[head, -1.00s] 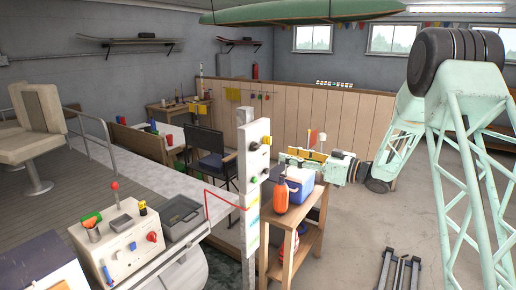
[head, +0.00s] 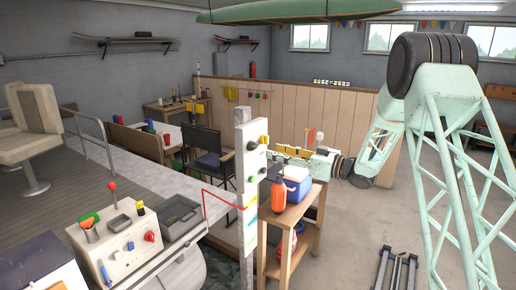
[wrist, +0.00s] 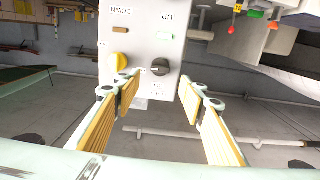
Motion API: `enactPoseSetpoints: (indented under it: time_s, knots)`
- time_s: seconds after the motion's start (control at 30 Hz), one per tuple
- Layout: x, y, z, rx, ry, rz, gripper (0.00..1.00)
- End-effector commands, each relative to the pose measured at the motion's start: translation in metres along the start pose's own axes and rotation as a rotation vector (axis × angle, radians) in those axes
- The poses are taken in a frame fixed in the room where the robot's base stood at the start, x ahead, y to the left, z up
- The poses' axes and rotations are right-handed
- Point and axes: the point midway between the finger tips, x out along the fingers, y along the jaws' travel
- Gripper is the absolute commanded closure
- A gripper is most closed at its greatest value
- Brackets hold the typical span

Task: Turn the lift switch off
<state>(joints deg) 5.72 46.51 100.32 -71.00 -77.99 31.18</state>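A white control panel (head: 247,165) stands on a post in the middle of the head view. In the wrist view it appears upside down (wrist: 143,25), with the words UP and DOWN. My gripper (wrist: 161,92) is open and empty. Its yellow-padded fingers point at the panel, with the dark knob roughly centred between them and apart from both. In the head view my gripper (head: 293,153) is right of the panel.
A wooden stand (head: 290,230) with an orange bottle (head: 279,195) and a blue-and-white cooler (head: 297,183) is below my gripper. A console (head: 120,238) with a red-knobbed lever and a grey tray (head: 180,218) are at the left. Floor at the right is partly open.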

Motion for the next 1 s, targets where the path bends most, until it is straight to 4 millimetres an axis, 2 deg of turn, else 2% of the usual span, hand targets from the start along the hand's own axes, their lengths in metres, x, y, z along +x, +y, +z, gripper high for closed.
enactPoseSetpoints:
  time_s: [0.3, 0.6, 0.8, 1.0]
  knots:
    - [0.044, -0.001, -0.001, -0.001, 0.000, -0.002, 0.62]
    - [0.078, -0.001, -0.001, 0.000, 0.000, -0.001, 0.62]
    - [0.090, 0.000, 0.000, 0.000, 0.000, -0.001, 0.62]
    - [0.093, 0.000, 0.000, -0.001, 0.000, 0.000, 0.62]
